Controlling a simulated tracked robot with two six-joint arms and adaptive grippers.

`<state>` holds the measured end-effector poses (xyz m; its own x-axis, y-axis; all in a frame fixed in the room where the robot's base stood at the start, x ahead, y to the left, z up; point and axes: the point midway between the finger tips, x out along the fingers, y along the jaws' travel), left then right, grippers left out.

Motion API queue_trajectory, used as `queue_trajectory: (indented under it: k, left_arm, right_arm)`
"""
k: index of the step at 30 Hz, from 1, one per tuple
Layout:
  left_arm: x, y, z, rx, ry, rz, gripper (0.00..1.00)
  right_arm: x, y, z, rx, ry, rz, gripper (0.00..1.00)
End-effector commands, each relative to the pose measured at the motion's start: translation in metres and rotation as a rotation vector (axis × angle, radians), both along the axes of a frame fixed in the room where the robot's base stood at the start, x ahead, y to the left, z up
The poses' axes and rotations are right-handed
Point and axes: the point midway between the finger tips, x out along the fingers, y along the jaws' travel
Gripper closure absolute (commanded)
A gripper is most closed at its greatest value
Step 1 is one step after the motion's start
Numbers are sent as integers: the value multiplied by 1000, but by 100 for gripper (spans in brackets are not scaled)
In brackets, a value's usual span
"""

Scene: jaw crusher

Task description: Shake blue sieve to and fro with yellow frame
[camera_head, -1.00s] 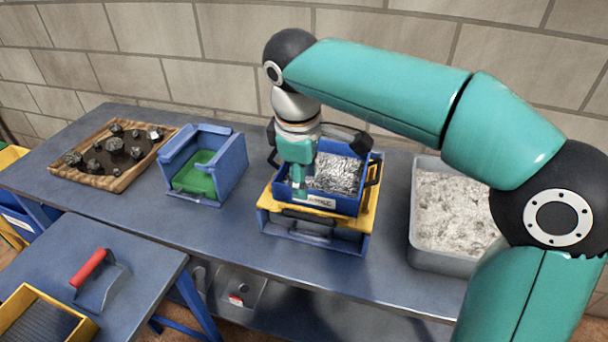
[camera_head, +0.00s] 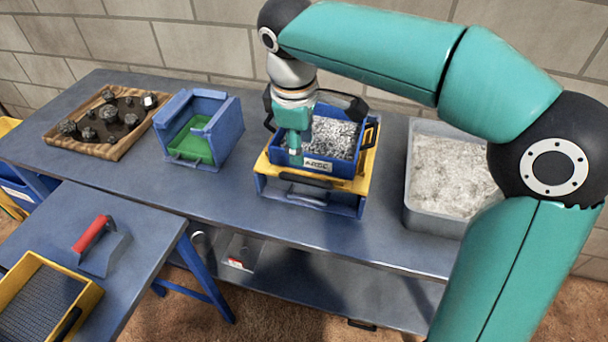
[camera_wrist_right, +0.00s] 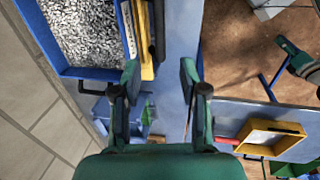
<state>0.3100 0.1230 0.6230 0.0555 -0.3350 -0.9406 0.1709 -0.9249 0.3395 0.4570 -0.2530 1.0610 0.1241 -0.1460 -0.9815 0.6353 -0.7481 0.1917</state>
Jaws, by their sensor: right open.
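The blue sieve (camera_head: 329,166) holds grey shiny gravel and sits on the yellow frame (camera_head: 367,168), which rests on a blue stand. Dark handles show on the sieve's and frame's sides. My right gripper (camera_head: 293,157) points down at the sieve's left end; its fingers overlap the sieve there, and contact cannot be told. In the right wrist view the right gripper (camera_wrist_right: 160,76) has its fingers apart with nothing between them. The sieve (camera_wrist_right: 75,71) is upper left there, beside the yellow frame (camera_wrist_right: 146,40). My left gripper is not in the head view.
A blue box with a green bottom (camera_head: 225,125) stands left of the frame, beyond it a wooden tray of dark rocks (camera_head: 62,148). A grey bin of pale material (camera_head: 430,225) stands right.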

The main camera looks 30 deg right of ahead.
Motion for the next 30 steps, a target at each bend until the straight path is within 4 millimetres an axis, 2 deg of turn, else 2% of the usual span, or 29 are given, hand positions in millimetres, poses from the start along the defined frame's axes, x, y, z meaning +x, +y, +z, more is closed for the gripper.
queue_trajectory:
  k: [1, 6, 15, 21, 29, 30]
  left_arm:
    - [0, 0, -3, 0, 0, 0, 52]
    - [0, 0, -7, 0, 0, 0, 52]
    - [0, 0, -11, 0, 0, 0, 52]
    - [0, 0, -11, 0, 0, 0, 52]
    - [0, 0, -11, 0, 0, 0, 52]
    - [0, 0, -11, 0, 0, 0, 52]
  right_arm:
    - [1, -2, -14, -2, 5, -1, 57]
    - [5, -8, -51, -2, 6, -1, 57]
    - [12, -15, -97, -1, 2, 0, 57]
    - [13, -16, -107, 0, 0, 1, 57]
    - [14, -16, -108, 0, 0, 1, 57]
    - [14, -16, -108, 0, 0, 1, 63]
